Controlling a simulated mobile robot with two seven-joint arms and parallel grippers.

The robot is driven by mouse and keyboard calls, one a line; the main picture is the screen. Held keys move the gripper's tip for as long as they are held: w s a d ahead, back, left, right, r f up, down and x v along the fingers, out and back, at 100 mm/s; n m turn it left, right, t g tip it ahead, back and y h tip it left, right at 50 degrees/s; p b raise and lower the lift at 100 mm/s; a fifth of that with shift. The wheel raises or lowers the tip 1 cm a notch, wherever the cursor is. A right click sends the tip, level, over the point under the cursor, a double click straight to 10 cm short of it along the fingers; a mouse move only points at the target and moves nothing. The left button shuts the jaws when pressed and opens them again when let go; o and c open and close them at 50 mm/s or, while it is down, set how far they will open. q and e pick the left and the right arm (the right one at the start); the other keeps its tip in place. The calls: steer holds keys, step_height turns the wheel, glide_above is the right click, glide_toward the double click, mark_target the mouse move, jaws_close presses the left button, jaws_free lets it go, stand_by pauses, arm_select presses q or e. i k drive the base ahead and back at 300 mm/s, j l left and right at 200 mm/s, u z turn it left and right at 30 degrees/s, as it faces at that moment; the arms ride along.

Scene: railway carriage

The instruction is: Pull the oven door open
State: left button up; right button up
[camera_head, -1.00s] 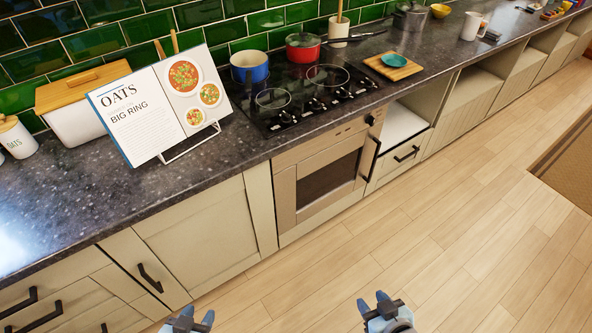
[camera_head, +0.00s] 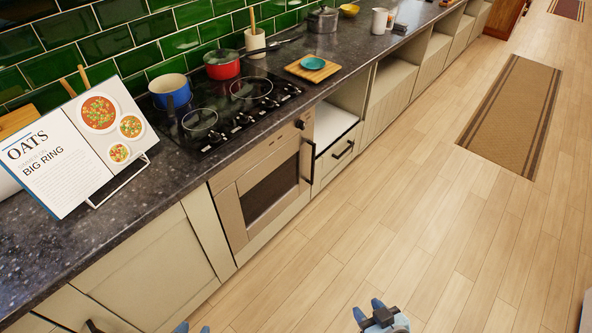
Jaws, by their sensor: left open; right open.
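The oven door (camera_head: 252,183) is a beige panel with a dark window in the lower cabinets under the hob. It looks shut. Its dark upright handle (camera_head: 308,161) is along the right edge of the door. My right gripper (camera_head: 367,309) is at the bottom of the picture, open and empty, over the floor and well short of the oven. My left gripper (camera_head: 191,328) shows only its fingertips at the bottom edge. It is open, left of the right one and apart from the oven.
A black hob (camera_head: 225,112) with a blue pot (camera_head: 171,91) and a red pot (camera_head: 222,65) is above the oven. A cookbook (camera_head: 75,150) stands on the worktop. An open shelf and a drawer (camera_head: 338,152) adjoin the handle side. The wooden floor (camera_head: 430,200) before the oven is clear.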

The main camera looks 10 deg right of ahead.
mark_target(246, 206)
steer(key=i+l+u, duration=0.4)
steer(key=i+l, duration=0.3)
steer(key=i+l+u, duration=0.15)
steer(key=i, duration=0.25)
steer(key=i+l+u, duration=0.1)
steer(key=i, duration=0.3)
